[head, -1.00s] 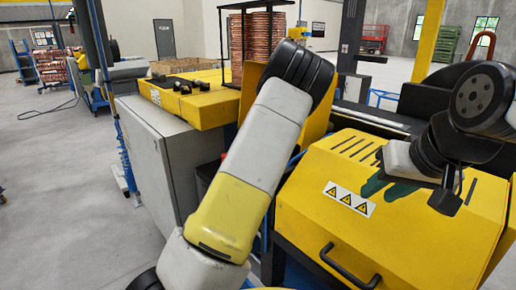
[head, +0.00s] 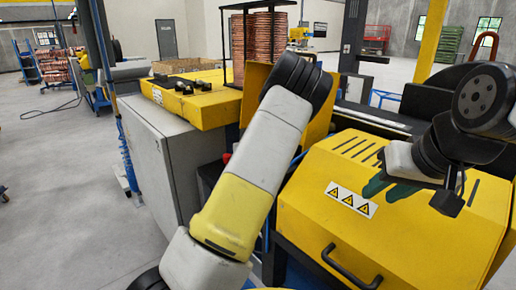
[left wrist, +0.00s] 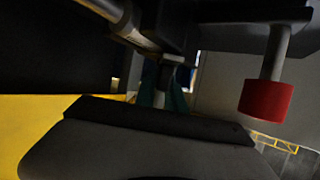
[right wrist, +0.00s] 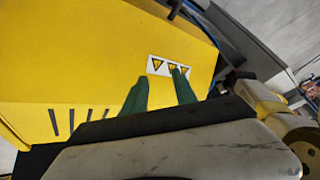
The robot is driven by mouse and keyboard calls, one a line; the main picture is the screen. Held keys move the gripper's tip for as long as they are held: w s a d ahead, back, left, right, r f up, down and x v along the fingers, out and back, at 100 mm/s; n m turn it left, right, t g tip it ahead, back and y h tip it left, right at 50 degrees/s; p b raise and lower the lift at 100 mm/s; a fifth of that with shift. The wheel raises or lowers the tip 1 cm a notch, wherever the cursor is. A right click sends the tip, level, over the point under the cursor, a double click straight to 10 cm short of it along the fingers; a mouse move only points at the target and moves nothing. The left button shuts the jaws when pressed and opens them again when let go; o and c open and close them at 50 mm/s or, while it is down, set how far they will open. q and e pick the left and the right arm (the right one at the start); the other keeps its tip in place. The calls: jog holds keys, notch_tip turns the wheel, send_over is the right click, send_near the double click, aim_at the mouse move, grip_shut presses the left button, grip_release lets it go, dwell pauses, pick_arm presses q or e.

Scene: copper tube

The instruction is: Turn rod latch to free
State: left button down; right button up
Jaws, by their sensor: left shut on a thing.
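In the left wrist view my left gripper (left wrist: 165,92) has its two teal fingers close together around a small dark piece (left wrist: 169,68). This piece hangs below a dark block and appears to be the rod latch; its shape is poorly lit and partly hidden. In the head view the left gripper is hidden behind my own arm and the yellow panel. My right gripper (head: 388,188) has green fingers spread apart above the yellow machine cover (head: 400,235). It also shows in the right wrist view (right wrist: 160,82), empty, near the warning label.
In the left wrist view a red cylinder (left wrist: 266,99) on a grey rod hangs right of the fingers, and a grey bar (left wrist: 118,14) crosses upper left. In the head view the cover has a black handle (head: 350,268). A grey cabinet (head: 152,160) stands left; open floor lies beyond.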

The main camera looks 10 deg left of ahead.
pick_arm(q)
jog(key=shift+a, duration=0.1)
jog(key=m+h, duration=0.3)
jog(key=shift+r+t, duration=0.1)
jog(key=shift+t, duration=0.2)
jog(key=m+h, duration=0.2)
jog(key=h, duration=0.1)
jog(key=shift+m, duration=0.3)
jog(key=shift+s+d+m+g+h, duration=0.15)
jog(key=shift+m+g+h, duration=0.3)
jog(key=shift+m+h, duration=0.45)
jog(key=shift+w+d+m+g+h, duration=0.1)
jog(key=shift+d+m+g+h, duration=0.1)
jog(key=shift+m+g+h, duration=0.5)
jog(key=shift+s+d+m+g+h, duration=0.1)
jog(key=shift+d+m+g+h, duration=0.15)
jog(key=shift+m+h, duration=0.75)
jog(key=shift+h, duration=0.3)
jog(key=c, duration=1.4)
grip_release()
